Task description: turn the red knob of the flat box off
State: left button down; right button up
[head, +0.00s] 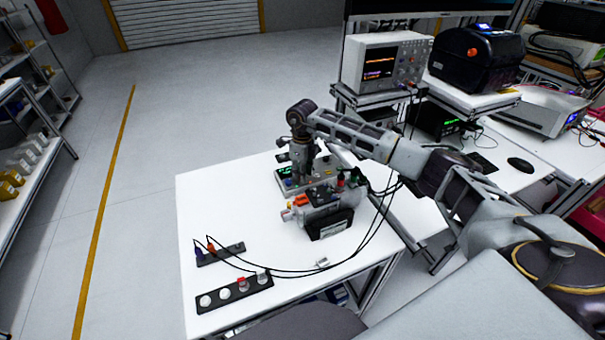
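A flat grey box (285,187) with a small green display lies near the back of the white table. My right gripper (301,180) points straight down over this box, with its fingertips at or just above the top face. The gripper is small and dark here, and I cannot tell whether its fingers are open or shut. I cannot make out the red knob; the gripper covers part of the box's top. My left gripper is not in view.
A device with orange, red and green parts (324,205) stands right in front of the flat box. Black cables loop across the white table (205,180) to a small dark strip (220,254). A black strip with round white pieces (234,292) lies near the front. The table's left side is clear.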

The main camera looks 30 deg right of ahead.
jog(key=shift+f, duration=0.55)
grip_shut()
